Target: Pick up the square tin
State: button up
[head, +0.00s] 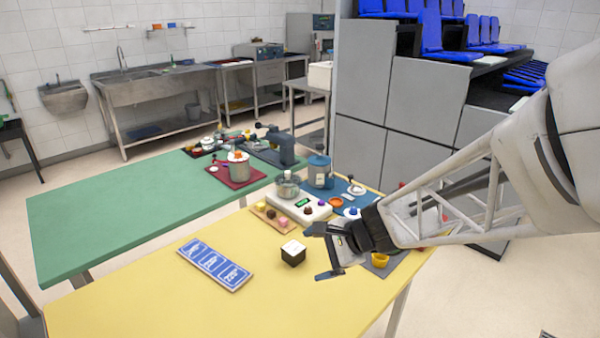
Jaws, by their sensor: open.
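The square tin (293,253) looks like a small dark box with a white top. It sits on the yellow table (150,308), right of the blue card panel. My gripper (318,252) comes in from the right and is just right of the tin. Its dark fingers are apart, and I see nothing between them. I cannot tell from this view whether a finger touches the tin.
A blue pictogram panel (215,264) lies left of the tin. Behind it are a wooden board (263,217) with small coloured pieces and a white device (304,208). A yellow cup (380,260) stands under my arm. The green table (100,215) is mostly clear.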

jog(key=w+a+f+m+t+y, duration=0.1)
jog(key=w+a+f+m+t, duration=0.15)
jog(key=w+f+m, duration=0.65)
jog(key=m+t, duration=0.4)
jog(key=m, duration=0.2)
send_near(297, 249)
jog(key=w+a, duration=0.1)
jog(key=w+a+f, duration=0.1)
jog(key=a, duration=0.1)
jog(key=shift+w+h, duration=0.1)
jog(key=shift+h, duration=0.3)
jog(key=shift+r, duration=0.1)
jog(key=shift+x, duration=1.25)
jog(key=shift+x, duration=2.65)
jog(key=shift+c, duration=0.2)
jog(key=c, duration=1.1)
